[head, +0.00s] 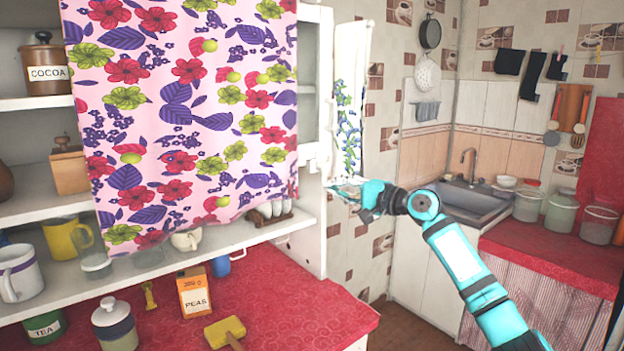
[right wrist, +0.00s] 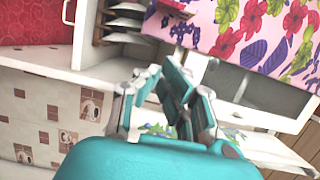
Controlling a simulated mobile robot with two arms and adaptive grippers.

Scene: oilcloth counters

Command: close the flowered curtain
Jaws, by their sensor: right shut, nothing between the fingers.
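The flowered curtain (head: 180,110), pink with red, green and purple flowers, hangs across the shelf unit in the head view. It covers the middle and right of the upper shelves; the left end is uncovered. It also shows at the upper right of the right wrist view (right wrist: 265,30). My right gripper (head: 343,189) is shut and empty, just right of the unit's right side panel and apart from the curtain. Its closed fingers show in the right wrist view (right wrist: 178,88). My left gripper is not in view.
A cocoa jar (head: 44,66) and a wooden box (head: 70,168) stand on the uncovered shelves. Mugs and a glass stand on the lower shelf (head: 190,250). A peas carton (head: 195,293) stands on the red counter below. A sink (head: 468,200) is at the right.

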